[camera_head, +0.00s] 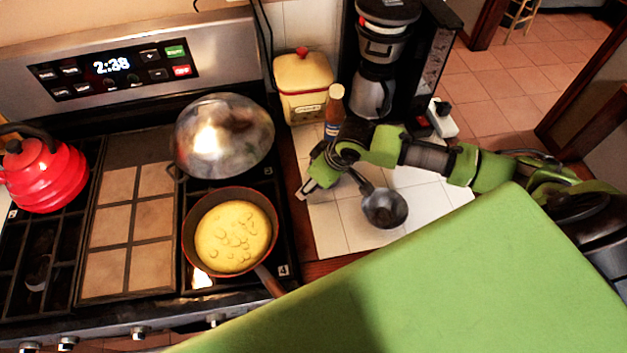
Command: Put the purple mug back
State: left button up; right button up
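I see no purple mug in the head view. My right arm comes in from the right over the white tiled counter (340,232), and its gripper (318,174) is at the counter's left side, near the stove. The gripper is small and seen from above, so its finger opening is unclear. A dark grey round ladle or small pan (385,209) lies on the tiles just right of and below the gripper. Its handle runs up-left towards the gripper; I cannot tell whether they touch. My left gripper is out of view.
A skillet with yellow food (233,236), a shiny metal lid or bowl (224,137) and a red kettle (42,174) are on the stove. A yellow canister (303,86), a brown bottle (335,112) and a coffee maker (375,90) stand at the counter's back.

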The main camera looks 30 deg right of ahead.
jog(key=shift+r, duration=0.15)
jog(key=b+v, duration=0.1)
jog(key=v, duration=1.1)
jog(key=shift+b, duration=0.3)
